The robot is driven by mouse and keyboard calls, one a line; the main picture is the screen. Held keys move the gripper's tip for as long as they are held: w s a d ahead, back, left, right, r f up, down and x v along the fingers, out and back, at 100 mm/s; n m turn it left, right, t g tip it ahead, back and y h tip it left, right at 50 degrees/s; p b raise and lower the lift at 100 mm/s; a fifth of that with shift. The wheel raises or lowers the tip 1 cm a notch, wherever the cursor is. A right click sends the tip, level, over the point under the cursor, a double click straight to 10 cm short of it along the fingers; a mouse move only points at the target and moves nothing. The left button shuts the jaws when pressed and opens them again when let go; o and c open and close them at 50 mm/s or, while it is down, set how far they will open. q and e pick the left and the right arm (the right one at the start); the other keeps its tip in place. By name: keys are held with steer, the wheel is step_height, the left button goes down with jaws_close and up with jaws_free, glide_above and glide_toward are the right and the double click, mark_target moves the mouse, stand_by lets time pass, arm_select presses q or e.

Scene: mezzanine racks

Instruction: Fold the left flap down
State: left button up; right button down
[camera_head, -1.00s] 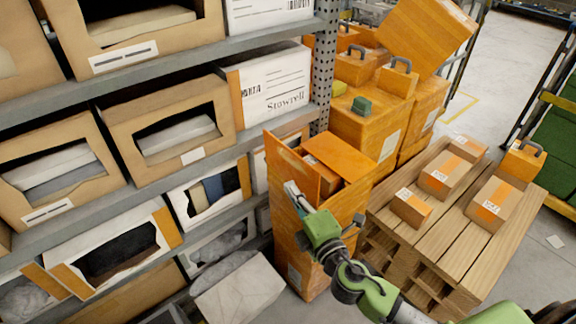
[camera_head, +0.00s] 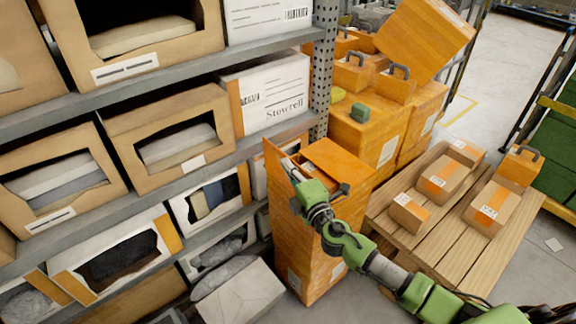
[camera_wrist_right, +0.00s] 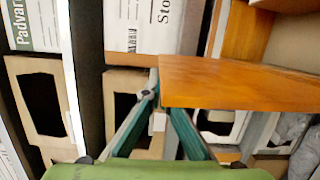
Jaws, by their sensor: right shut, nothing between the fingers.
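The tall orange box (camera_head: 310,250) stands between the shelf rack and the pallet. Its left flap (camera_head: 274,157) sticks up along the shelf side and is partly hidden behind my right gripper. Another flap (camera_head: 338,160) lies across the top at the far right side. My right gripper (camera_head: 288,164) is shut and empty, its tips close to the left flap over the box's left top edge. In the right wrist view, the shut fingertips (camera_wrist_right: 158,88) are beside the end of an orange panel (camera_wrist_right: 235,82); I cannot tell whether they touch. My left gripper is out of view.
The shelf rack (camera_head: 240,148) with several open-fronted boxes stands close on the left. A wooden pallet (camera_head: 455,240) with small cartons is on the right. Stacked orange cases (camera_head: 365,125) stand behind the box. A pale grey box (camera_head: 240,292) sits low at front left.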

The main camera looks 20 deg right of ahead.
stand_by(0.4)
steer(key=shift+w+d+r+m+p, duration=0.15)
steer(key=shift+w+d+m+p, duration=0.15)
steer(key=shift+d+m, duration=0.25)
steer(key=w+d+f+m+g, duration=0.1)
steer(key=d+f+m, duration=0.1)
steer(key=d+m, duration=0.1)
steer(key=w+d+f+m+g+y+p, duration=0.1)
steer(key=w+d+f+m, duration=0.1)
steer(key=d+f+m, duration=0.1)
steer(key=w+d+f+m+g+y+p, duration=0.1)
steer(key=d+f+m, duration=0.1)
steer(key=d+m, duration=0.3)
steer(key=shift+w+d+f, duration=0.2)
steer(key=shift+d, duration=0.35)
steer(key=shift+w+d+f, duration=0.15)
steer(key=shift+d, duration=0.4)
steer(key=shift+w+d+f+b, duration=0.1)
steer(key=shift+d+f+b, duration=0.15)
steer(key=shift+f+b, duration=0.3)
steer(key=shift+w+d+f+b, duration=0.1)
steer(key=shift+d+f+b, duration=0.15)
steer(key=shift+f+b, duration=0.3)
steer(key=shift+f, duration=0.15)
